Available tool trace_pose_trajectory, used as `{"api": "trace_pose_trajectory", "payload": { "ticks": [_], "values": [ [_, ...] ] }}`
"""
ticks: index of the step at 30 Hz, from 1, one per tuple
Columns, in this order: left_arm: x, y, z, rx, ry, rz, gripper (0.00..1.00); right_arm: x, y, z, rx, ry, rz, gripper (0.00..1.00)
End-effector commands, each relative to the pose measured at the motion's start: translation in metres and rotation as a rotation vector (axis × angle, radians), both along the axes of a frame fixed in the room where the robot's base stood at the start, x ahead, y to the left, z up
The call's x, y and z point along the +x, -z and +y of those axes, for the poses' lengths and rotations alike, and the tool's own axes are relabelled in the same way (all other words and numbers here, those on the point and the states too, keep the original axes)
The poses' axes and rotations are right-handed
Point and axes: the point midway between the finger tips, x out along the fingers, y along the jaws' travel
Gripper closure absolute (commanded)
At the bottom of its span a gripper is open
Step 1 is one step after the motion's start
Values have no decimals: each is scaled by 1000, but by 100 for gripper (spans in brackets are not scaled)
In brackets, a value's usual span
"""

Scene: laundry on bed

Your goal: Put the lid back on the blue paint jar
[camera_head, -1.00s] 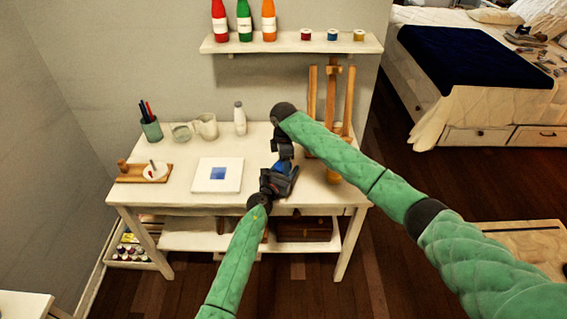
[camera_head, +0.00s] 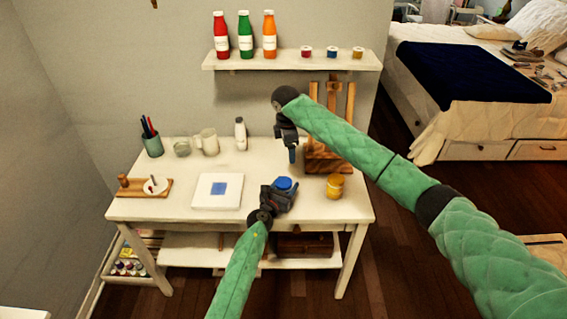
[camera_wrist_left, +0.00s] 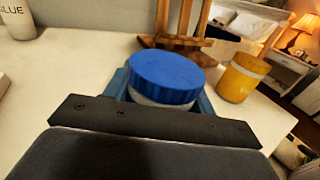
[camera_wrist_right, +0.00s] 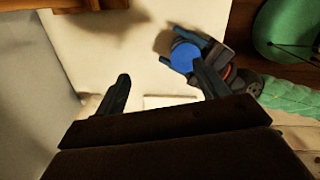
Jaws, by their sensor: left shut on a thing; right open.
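The blue paint jar (camera_wrist_left: 165,98) is held between the fingers of my left gripper (camera_head: 284,190), over the front part of the table. Its ridged blue lid (camera_wrist_left: 166,75) sits on top and looks level, with a pale band of the jar showing below it. The lid also shows in the head view (camera_head: 284,183) and from above in the right wrist view (camera_wrist_right: 184,57). My right gripper (camera_head: 291,152) is open and empty, above and behind the jar, apart from it. Whether the lid is fully seated I cannot tell.
A yellow jar (camera_head: 335,187) stands to the right on the table (camera_head: 160,208), near a wooden easel (camera_head: 328,150). A white glue bottle (camera_head: 240,134), mug and pen cup stand at the back.

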Motion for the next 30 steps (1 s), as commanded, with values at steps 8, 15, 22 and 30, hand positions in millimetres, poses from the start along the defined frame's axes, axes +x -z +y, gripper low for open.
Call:
{"api": "trace_pose_trajectory", "payload": {
  "ticks": [8, 15, 22, 30],
  "values": [
    [0, 0, 0, 0, 0, 0, 100, 4, -19, -13, -90, -101, -14, 27],
    [0, 0, 0, 0, 0, 0, 100, -26, 22, -5, -67, -327, 87, 27],
    [0, 0, 0, 0, 0, 0, 100, -39, 31, 16, 22, -513, 121, 27],
    [0, 0, 0, 0, 0, 0, 100, -38, 31, 19, 30, -588, 116, 27]
  ]
}}
